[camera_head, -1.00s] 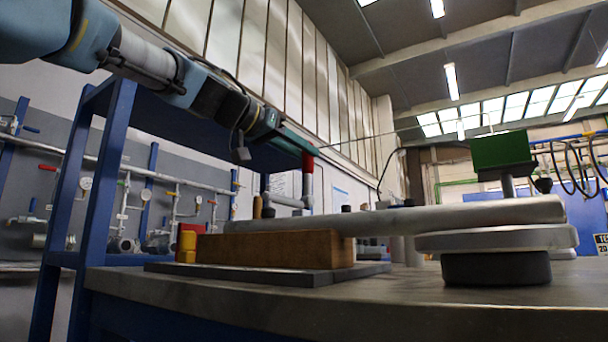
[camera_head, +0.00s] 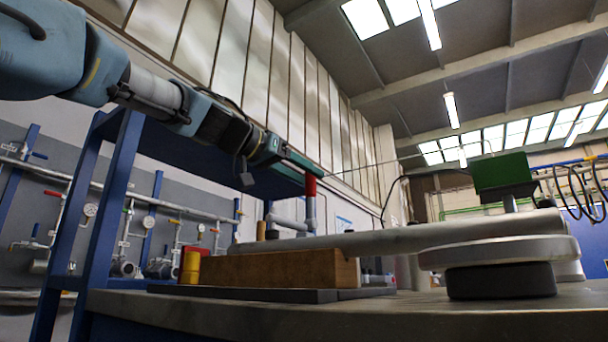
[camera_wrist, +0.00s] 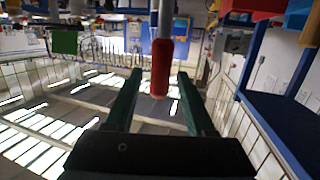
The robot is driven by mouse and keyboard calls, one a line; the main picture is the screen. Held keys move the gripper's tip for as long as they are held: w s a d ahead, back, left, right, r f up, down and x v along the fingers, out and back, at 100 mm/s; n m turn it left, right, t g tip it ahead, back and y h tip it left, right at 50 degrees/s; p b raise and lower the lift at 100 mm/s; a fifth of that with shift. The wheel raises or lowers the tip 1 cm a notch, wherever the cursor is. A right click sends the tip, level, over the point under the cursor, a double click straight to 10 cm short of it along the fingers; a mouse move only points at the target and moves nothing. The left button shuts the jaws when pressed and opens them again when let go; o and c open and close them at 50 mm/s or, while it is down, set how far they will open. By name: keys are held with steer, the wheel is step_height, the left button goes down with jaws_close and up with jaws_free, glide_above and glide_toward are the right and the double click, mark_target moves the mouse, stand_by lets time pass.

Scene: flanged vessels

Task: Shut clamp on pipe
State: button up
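A red handle grip (camera_head: 310,186) stands upright on a grey rod (camera_head: 311,212), which I take to be the clamp's lever. A grey pipe (camera_head: 400,240) lies nearly level above the bench, with the lever behind its left part. The clamp's jaws are hidden, so I cannot tell how they sit on the pipe. My gripper (camera_head: 300,165) is at the top of the red grip. In the wrist view the red grip (camera_wrist: 160,72) is between the two green fingers of my gripper (camera_wrist: 158,80). Gaps show on both sides, so the fingers are open around it.
A blue frame (camera_head: 105,200) stands left.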

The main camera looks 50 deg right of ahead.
steer(key=shift+o, duration=0.4)
steer(key=shift+a, duration=0.1)
steer(key=shift+w+a, duration=0.1)
steer(key=shift+a, duration=0.2)
steer(key=a+r, duration=0.1)
steer(key=a, duration=0.8)
steer(key=shift+w+a+r+b, duration=0.3)
steer(key=shift+a+r, duration=0.05)
steer(key=shift+a, duration=0.05)
